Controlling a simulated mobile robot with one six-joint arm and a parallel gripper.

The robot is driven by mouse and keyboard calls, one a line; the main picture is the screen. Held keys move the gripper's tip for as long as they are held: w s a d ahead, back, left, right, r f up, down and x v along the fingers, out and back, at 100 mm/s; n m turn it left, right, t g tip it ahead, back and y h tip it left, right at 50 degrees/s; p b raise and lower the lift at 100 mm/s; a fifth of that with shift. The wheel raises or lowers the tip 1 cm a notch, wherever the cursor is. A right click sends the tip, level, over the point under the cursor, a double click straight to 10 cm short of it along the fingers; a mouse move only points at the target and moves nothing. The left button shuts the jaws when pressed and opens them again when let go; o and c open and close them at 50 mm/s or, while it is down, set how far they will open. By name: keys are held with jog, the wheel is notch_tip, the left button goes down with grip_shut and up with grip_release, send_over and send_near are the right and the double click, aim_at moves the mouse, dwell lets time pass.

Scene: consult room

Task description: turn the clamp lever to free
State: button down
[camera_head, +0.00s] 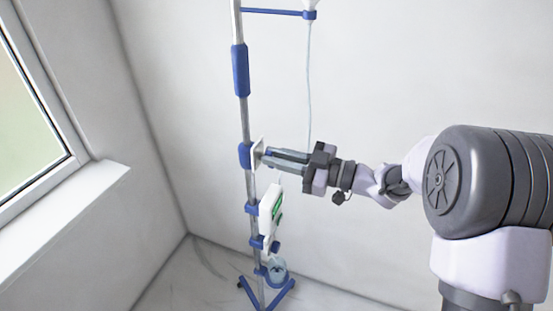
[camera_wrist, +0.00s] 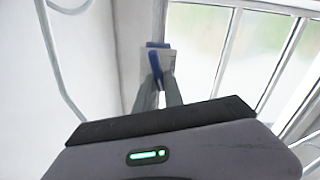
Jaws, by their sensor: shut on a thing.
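The clamp is a blue collar (camera_head: 244,156) on the metal pole, with a pale plate (camera_head: 258,150) on its right side. In the wrist view, the blue lever (camera_wrist: 154,66) stands out in front of the grey plate (camera_wrist: 171,62). My gripper (camera_head: 268,156) reaches in from the right, level with the clamp. Its fingers (camera_wrist: 158,88) are shut on the lever, one on each side. In the head view the fingers mostly hide the lever, and I cannot tell its exact angle there.
The pole (camera_head: 240,115) stands on a blue-footed base. A white device with a green display (camera_head: 271,208) hangs just below my gripper. A thin tube (camera_head: 309,80) hangs behind my fingers. A window (camera_head: 35,100) and sill are at the left; the wall behind is bare.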

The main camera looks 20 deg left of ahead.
jog(key=n, duration=0.1)
jog(key=n+b, duration=0.2)
jog(key=shift+s+f+n, duration=0.3)
jog(key=shift+n, duration=0.1)
jog(key=n+b, duration=0.3)
jog(key=shift+s+f, duration=0.15)
jog(key=shift+f, duration=0.1)
jog(key=n+b, duration=0.4)
jog(key=shift+s+f+n, duration=0.15)
jog(key=shift+f+n, duration=0.1)
jog(key=shift+n, duration=0.15)
jog(key=shift+f+n+b, duration=0.1)
jog(key=shift+n+b, duration=1.4)
jog(key=shift+b, duration=0.05)
jog(key=c, duration=1.4)
grip_release()
jog(key=shift+c, duration=0.2)
